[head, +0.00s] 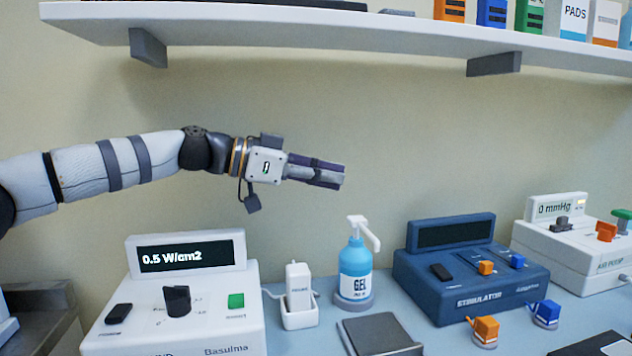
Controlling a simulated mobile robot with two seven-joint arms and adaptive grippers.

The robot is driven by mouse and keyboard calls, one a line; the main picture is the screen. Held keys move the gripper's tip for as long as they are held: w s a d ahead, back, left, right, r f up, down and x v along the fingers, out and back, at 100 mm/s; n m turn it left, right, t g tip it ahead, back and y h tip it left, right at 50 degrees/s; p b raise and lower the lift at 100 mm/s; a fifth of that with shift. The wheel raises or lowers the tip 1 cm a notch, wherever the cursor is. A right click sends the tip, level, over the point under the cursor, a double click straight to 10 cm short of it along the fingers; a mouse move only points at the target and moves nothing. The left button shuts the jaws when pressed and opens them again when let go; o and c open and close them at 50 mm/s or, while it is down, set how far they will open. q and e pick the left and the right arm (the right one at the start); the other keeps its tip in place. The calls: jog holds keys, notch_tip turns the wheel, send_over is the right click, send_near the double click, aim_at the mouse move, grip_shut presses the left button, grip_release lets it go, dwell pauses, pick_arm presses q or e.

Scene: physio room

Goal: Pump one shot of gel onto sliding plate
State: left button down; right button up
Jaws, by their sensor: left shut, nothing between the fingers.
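A blue gel bottle (355,270) with a white pump head (362,228) stands upright on a grey round base on the counter. Its label reads GEL, and its nozzle points right and toward me. A dark grey square plate (379,336) lies in front of the bottle, a little to the right; its lower edge is cut off by the picture. My left gripper (342,175) is shut and empty, pointing right, above the pump head and apart from it. My right gripper is not in view.
An ultrasound unit (185,300) reading 0.5 W/cm2 and a white probe holder (299,312) stand left of the bottle. A blue stimulator (470,275) and a white pressure unit (580,250) stand right. A shelf (300,32) with boxes overhangs the back.

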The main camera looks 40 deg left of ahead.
pick_arm(q)
jog(key=shift+w+d+f+b, duration=0.15)
jog(key=shift+w+d+f, duration=0.3)
jog(key=shift+f, duration=0.35)
jog(key=shift+w+d+f+b, duration=0.1)
jog(key=shift+w+d+f, duration=0.3)
jog(key=shift+f, duration=0.35)
jog(key=shift+w+d+f+b, duration=0.15)
jog(key=shift+w+d+f, duration=0.3)
jog(key=shift+f, duration=0.35)
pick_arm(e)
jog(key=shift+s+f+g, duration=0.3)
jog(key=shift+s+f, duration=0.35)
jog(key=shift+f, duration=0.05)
